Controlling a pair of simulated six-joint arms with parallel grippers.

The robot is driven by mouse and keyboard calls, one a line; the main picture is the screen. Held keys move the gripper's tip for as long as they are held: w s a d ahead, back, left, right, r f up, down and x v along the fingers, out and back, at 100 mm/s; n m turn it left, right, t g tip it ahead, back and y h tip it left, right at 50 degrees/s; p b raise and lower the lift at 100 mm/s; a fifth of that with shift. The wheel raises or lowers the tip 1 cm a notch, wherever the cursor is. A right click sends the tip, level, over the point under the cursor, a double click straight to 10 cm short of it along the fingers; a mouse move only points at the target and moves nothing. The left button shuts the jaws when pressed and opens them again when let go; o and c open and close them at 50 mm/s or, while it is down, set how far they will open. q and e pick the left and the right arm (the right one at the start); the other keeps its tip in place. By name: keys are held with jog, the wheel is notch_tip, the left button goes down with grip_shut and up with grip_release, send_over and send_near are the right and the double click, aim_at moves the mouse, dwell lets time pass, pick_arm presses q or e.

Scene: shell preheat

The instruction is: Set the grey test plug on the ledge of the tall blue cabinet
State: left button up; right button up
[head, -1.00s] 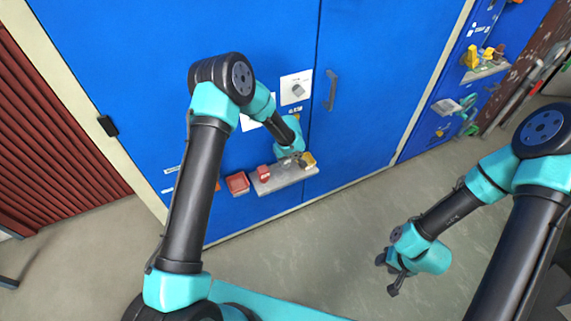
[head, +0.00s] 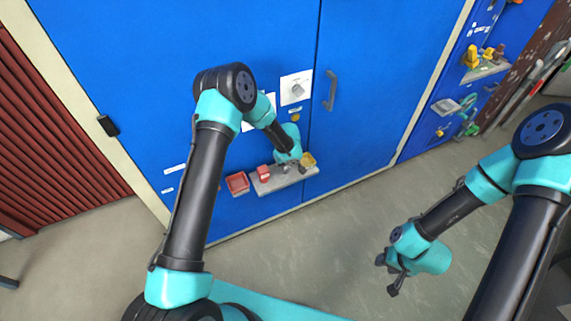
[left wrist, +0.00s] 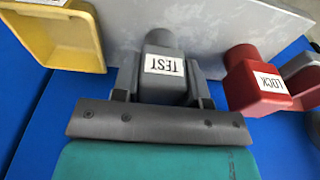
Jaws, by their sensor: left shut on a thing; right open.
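The grey test plug (left wrist: 163,75), with a white TEST label, is between the two fingers of my left gripper (left wrist: 165,88) in the left wrist view. My left gripper (head: 287,167) is shut on it, over the pale grey ledge (head: 288,180) on the tall blue cabinet (head: 260,40). The ledge (left wrist: 205,35) is behind the plug in the left wrist view. I cannot tell whether the plug touches it. The plug is too small to make out clearly in the head view. My right gripper (head: 393,276) is open and empty above the floor.
A red tray (head: 237,183) is left of the ledge. A second blue cabinet stands at right (head: 425,125). The floor (head: 310,245) is clear.

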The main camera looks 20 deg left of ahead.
pick_arm(q)
jog(key=o, duration=1)
jog(key=shift+r, duration=0.1)
jog(key=r, duration=0.8)
jog(key=s+d+r, duration=0.1)
jog(key=r, duration=0.3)
jog(key=shift+f, duration=0.1)
jog(key=s+a+f+m+h, duration=0.1)
jog(key=s+f+m, duration=0.1)
jog(key=s, duration=0.8)
jog(key=s+a+f+m+h, duration=0.1)
jog(key=s+f, duration=0.3)
jog(key=s, duration=0.6)
jog(key=s+a+f+m+h, duration=0.2)
jog(key=s+f+m, duration=0.1)
jog(key=s, duration=0.8)
jog(key=shift+f+h, duration=0.4)
jog(key=shift+f, duration=0.1)
